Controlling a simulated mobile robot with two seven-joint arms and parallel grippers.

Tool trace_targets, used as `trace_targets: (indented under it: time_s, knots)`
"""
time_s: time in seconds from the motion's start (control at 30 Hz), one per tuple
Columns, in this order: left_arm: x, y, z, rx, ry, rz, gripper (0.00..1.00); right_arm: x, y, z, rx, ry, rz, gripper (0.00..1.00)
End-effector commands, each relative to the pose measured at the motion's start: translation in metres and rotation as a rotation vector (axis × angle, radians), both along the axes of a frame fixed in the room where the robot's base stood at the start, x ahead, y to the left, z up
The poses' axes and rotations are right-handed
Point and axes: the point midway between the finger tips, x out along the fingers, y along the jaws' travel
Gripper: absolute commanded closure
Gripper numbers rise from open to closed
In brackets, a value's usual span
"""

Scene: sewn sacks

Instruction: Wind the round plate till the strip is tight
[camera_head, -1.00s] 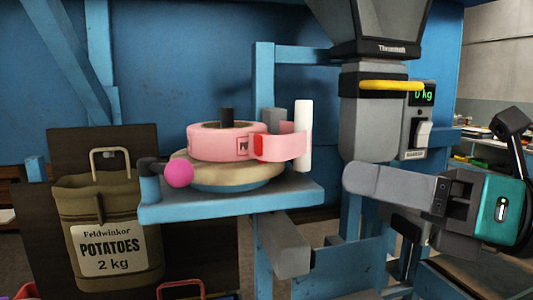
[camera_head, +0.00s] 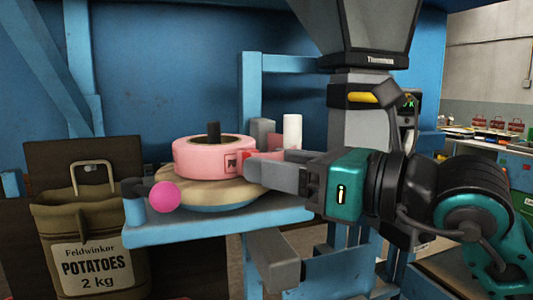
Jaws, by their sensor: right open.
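The round plate (camera_head: 222,194) is a beige disc on a blue base, on a blue shelf. A pink roll (camera_head: 200,160) sits on it around a dark spindle (camera_head: 213,131). A pink ball knob (camera_head: 164,196) is at the plate's left front. A red patch (camera_head: 246,155) shows at the roll's right side; most of the pink strip beyond it is hidden behind my right gripper (camera_head: 252,164). That gripper is open, its fingertips close to the red patch; I cannot tell whether they touch. A white post (camera_head: 292,131) stands behind it. My left gripper is not in view.
A brown sack (camera_head: 90,245) labelled potatoes stands at the left against a dark board. A grey hopper machine with a yellow lever (camera_head: 363,98) stands behind my right arm. The blue shelf (camera_head: 215,228) has some clear edge at the front.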

Motion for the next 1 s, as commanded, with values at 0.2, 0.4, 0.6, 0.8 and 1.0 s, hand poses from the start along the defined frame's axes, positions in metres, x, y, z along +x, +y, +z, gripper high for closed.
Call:
trace_targets:
  time_s: [0.2, 0.4, 0.6, 0.8, 1.0]
  knots:
    - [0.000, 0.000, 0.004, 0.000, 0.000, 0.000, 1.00, 0.011, 0.015, 0.000, -0.001, 0.001, 0.000, 0.49]
    - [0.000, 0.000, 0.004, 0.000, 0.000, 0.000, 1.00, 0.012, 0.017, -0.001, -0.001, -0.001, -0.001, 0.49]
    - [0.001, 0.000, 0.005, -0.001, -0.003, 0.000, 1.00, 0.012, 0.016, 0.000, 0.000, 0.000, -0.001, 0.59]
    - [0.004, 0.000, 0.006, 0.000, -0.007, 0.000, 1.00, 0.011, 0.016, 0.000, 0.000, 0.000, -0.001, 0.78]
    - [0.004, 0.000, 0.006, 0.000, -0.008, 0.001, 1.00, 0.012, 0.016, 0.000, 0.000, 0.000, -0.001, 0.97]
